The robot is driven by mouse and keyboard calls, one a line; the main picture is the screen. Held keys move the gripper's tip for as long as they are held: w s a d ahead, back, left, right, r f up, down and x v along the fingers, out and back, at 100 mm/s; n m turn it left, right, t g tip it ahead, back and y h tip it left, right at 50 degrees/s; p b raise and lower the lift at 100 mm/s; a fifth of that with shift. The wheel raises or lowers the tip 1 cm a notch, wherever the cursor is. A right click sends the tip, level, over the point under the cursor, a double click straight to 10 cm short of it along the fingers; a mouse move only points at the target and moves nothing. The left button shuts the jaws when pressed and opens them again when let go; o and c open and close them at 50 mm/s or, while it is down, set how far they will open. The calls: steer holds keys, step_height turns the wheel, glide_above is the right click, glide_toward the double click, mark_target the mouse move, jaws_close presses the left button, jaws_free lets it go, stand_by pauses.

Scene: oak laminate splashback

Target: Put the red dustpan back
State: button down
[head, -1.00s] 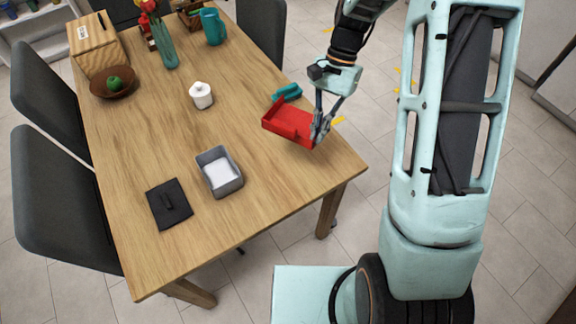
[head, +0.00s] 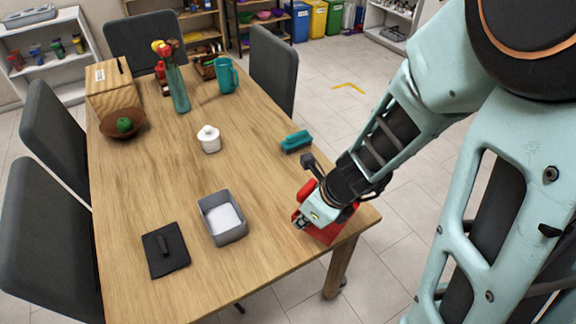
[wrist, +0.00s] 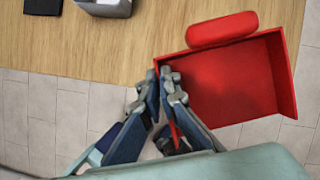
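The red dustpan (head: 328,228) is at the right front edge of the table, partly hidden behind my gripper (head: 306,222) in the head view. In the wrist view the dustpan (wrist: 232,82) shows as an open tray with a rounded red bar along its upper side, reaching out past the table edge over the floor. My gripper (wrist: 166,75) has its fingers close together on the dustpan's left wall, with a red strip showing between them. I cannot tell whether the dustpan touches the table.
A teal brush (head: 296,141) lies at the right edge of the table (head: 180,190). A grey bin (head: 229,231), black pad (head: 166,251), white jar (head: 209,139), bowl (head: 107,128), vase (head: 178,90) and teal jug (head: 228,76) stand on it. Several chairs flank the table.

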steer(key=w+a+f, duration=0.2)
steer(key=w+f, duration=0.1)
steer(key=w+a+f+b, duration=0.1)
steer(key=w+a+f, duration=0.1)
steer(key=w+f, duration=0.1)
steer(key=w+a+f, duration=0.2)
steer(key=w+a, duration=0.1)
steer(key=shift+w+a+f, duration=0.1)
steer(key=shift+w+f, duration=0.2)
steer(key=shift+f, duration=0.1)
steer(key=shift+w+a+f, duration=0.15)
steer(key=shift+w+f, duration=0.1)
steer(key=shift+f, duration=0.15)
steer(key=shift+f+b, duration=1.25)
steer(key=shift+f, duration=0.2)
steer(key=shift+f, duration=0.1)
steer(key=shift+f, duration=0.15)
steer(key=c, duration=2.2)
jaws_free()
steer(key=shift+o, duration=0.2)
steer(key=shift+r, duration=0.2)
